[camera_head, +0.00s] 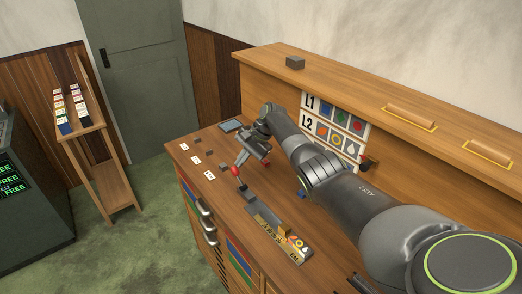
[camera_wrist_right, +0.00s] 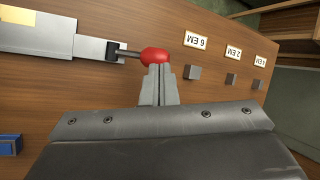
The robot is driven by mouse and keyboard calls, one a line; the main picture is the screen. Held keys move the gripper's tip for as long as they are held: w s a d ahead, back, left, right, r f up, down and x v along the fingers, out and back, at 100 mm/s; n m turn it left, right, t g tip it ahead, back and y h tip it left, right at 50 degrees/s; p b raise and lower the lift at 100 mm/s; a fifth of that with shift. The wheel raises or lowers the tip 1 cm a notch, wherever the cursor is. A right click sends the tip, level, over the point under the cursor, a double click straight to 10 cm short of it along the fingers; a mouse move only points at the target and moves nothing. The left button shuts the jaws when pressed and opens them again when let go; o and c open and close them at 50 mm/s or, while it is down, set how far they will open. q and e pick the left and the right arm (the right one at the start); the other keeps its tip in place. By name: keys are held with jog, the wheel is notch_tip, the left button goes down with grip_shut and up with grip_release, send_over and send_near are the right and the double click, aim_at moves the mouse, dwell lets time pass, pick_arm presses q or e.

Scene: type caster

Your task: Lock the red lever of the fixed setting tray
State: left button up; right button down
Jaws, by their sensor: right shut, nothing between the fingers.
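The setting tray (camera_head: 264,224) is a long metal piece on the wooden desk, with letter blocks and a coloured round-marked block at its near end. Its lever ends in a red knob (camera_head: 235,171) at the far end. In the right wrist view the knob (camera_wrist_right: 155,56) sits on a dark stem beside the tray's grey end (camera_wrist_right: 92,48). My right gripper (camera_head: 243,158) is shut and empty, just beside the knob. In the wrist view its fingertips (camera_wrist_right: 159,68) overlap the knob's lower edge; contact cannot be told. My left gripper is not in view.
White labels (camera_head: 196,160) and small grey blocks lie along the desk's left edge. A panel with L1 and L2 rows (camera_head: 335,128) stands behind the tray. A blue block (camera_wrist_right: 10,145) lies near the tray. A shelf (camera_head: 400,105) runs above the desk.

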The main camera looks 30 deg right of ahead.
jog(key=b+v, duration=0.3)
jog(key=v, duration=1.4)
jog(key=shift+s+f, duration=0.1)
jog(key=shift+f, duration=0.1)
